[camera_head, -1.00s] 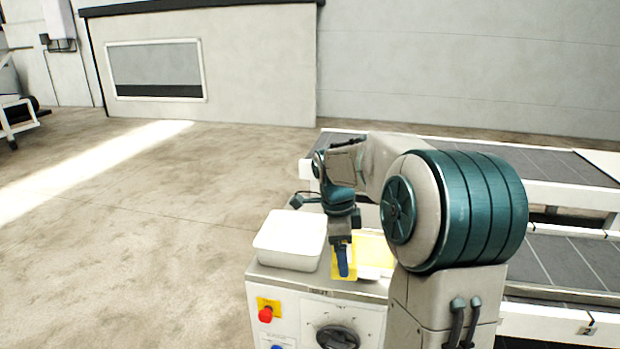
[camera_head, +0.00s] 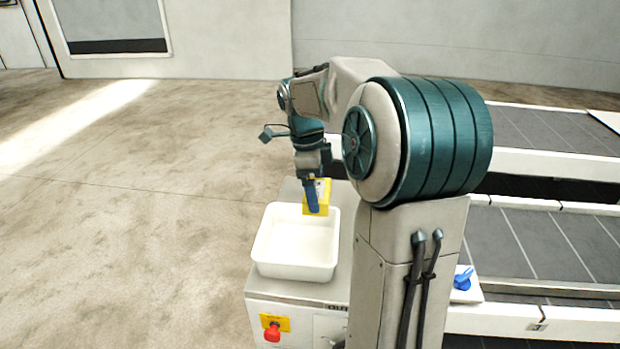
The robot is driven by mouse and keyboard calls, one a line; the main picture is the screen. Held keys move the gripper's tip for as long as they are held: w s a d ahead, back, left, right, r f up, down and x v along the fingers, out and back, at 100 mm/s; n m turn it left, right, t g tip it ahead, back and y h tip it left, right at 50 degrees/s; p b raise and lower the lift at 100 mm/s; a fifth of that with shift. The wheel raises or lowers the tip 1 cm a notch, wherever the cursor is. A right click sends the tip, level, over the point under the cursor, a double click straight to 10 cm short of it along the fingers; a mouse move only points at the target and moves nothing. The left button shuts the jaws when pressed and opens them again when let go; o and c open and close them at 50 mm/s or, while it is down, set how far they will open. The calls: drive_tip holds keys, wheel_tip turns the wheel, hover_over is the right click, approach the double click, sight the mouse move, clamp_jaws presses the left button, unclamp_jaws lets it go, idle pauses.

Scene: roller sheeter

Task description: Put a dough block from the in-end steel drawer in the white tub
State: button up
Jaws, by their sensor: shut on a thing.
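My gripper (camera_head: 312,200) points down with blue fingers. It is shut on a yellow dough block (camera_head: 324,198), which is partly covered by the near finger. The white tub (camera_head: 262,255) stands on the machine's end housing. It is open at the top and its inside looks empty. In the picture the block and fingertips overlap the tub's far right part. They appear above its rim, but the exact height is hard to tell. The in-end steel drawer cannot be made out; my arm covers part of the machine.
A red stop button (camera_head: 272,332) on a yellow plate is on the housing's front. Grey belts (camera_head: 560,250) with white side rails run off to the right. A blue item (camera_head: 463,278) lies on a white ledge right of my arm. The floor at left is clear.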

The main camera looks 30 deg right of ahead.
wheel_tip(320, 180, down, 12)
drive_tip(key=b, duration=0.9)
drive_tip(key=shift+f, duration=0.15)
drive_tip(key=o, duration=0.9)
drive_tip(key=shift+c, duration=0.2)
drive_tip(key=r, duration=0.4)
drive_tip(key=a+r, duration=0.1)
drive_tip(key=r, duration=0.4)
drive_tip(key=w+r, duration=0.1)
drive_tip(key=r, duration=0.3)
drive_tip(key=shift+a+r, duration=0.35)
drive_tip(key=shift+r, duration=0.05)
drive_tip(key=shift+a, duration=0.1)
